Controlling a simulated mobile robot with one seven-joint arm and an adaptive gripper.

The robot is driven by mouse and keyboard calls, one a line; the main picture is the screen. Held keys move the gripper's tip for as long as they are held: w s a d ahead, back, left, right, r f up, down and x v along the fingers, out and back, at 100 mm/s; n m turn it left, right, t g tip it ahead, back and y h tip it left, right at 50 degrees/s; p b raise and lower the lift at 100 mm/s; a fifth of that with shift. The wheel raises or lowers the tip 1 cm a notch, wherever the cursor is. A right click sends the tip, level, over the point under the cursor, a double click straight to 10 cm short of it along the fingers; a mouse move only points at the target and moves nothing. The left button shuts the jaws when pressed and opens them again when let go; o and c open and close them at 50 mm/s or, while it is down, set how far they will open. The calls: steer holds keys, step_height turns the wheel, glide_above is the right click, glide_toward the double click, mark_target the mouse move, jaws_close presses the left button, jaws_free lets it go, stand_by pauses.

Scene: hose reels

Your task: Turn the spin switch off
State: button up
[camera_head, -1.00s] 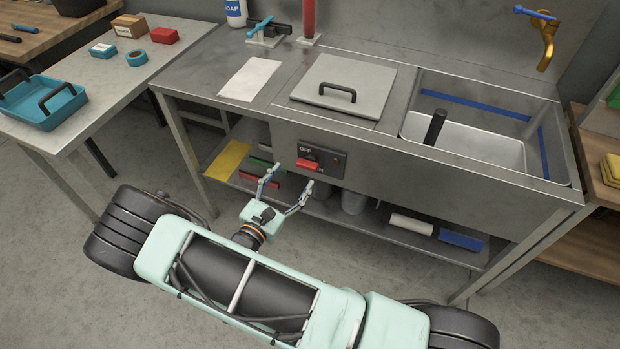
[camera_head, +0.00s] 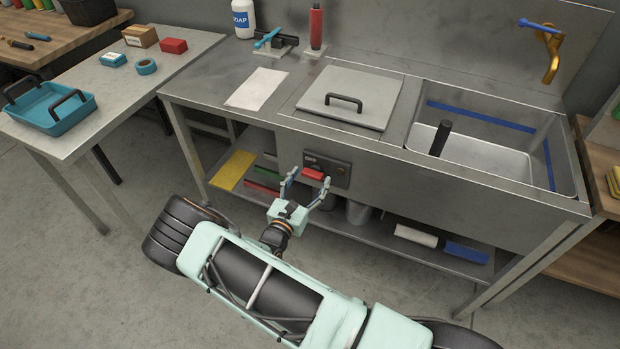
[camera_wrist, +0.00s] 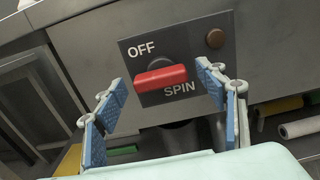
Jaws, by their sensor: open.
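The spin switch is a red handle (camera_wrist: 160,78) on a dark plate (camera_wrist: 205,38) set in the front of the metal sink bench. In the wrist view the plate reads OFF at upper left and SPIN below right. The handle lies roughly level, tilted slightly. The head view also shows the red handle (camera_head: 313,174). My gripper (camera_wrist: 160,105) is open, with blue-padded fingers to the left and right of the handle and nearer the camera. The right fingertip is close to the handle's right end; I cannot tell whether it touches. Nothing is held.
A round brown knob (camera_wrist: 215,39) is on the same plate. A lower shelf (camera_head: 375,232) under the bench holds a yellow sheet (camera_head: 235,170), a white roll (camera_head: 416,235) and a blue item (camera_head: 466,253). A side table with a teal tray (camera_head: 60,115) stands left.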

steer(key=shift+w+d, duration=0.1)
steer(key=shift+w, duration=0.1)
steer(key=c, duration=1.2)
steer(key=shift+o, duration=0.2)
